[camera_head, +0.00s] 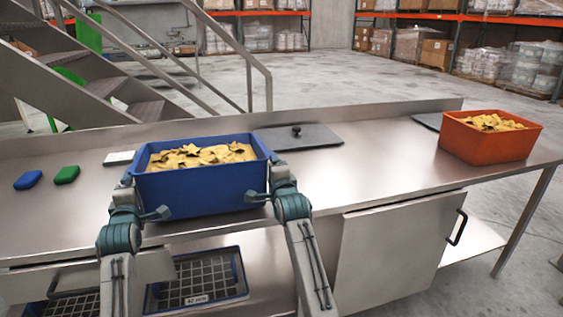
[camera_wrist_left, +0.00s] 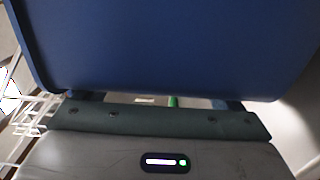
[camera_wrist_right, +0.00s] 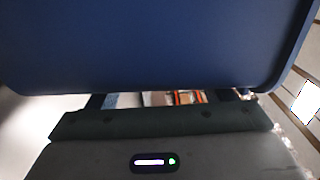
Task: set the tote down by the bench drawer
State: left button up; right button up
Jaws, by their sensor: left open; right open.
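A blue tote (camera_head: 205,192) full of yellow pieces (camera_head: 200,155) is at the front left of the steel bench (camera_head: 370,165). I cannot tell whether its base touches the bench top. My left gripper (camera_head: 143,207) is open at the tote's near left side, and my right gripper (camera_head: 268,190) is open at its near right side. The tote's blue wall fills the upper part of the left wrist view (camera_wrist_left: 170,45) and the right wrist view (camera_wrist_right: 160,45). A drawer (camera_head: 75,290) with a bar handle shows below the bench at left, partly hidden by my left arm.
An orange tote (camera_head: 488,143) of yellow pieces stands at the bench's right end. Green (camera_head: 67,174) and blue (camera_head: 28,180) items lie left. A blue-framed grid tray (camera_head: 197,278) sits below. The bench middle is clear.

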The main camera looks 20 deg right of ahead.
pick_arm(q)
jog(key=s, duration=1.1)
jog(key=shift+r, duration=0.1)
pick_arm(e)
jog(key=o, duration=0.4)
jog(key=s, duration=1.2)
pick_arm(q)
jog(key=shift+r, duration=0.1)
pick_arm(e)
jog(key=shift+r, duration=0.15)
pick_arm(q)
notch_tip(320, 180, up, 7)
jog(key=p, duration=0.7)
jog(key=shift+p, duration=0.35)
pick_arm(e)
notch_tip(320, 180, up, 7)
jog(key=shift+r, duration=0.2)
pick_arm(q)
jog(key=shift+f, duration=0.2)
pick_arm(e)
jog(key=shift+s, duration=0.1)
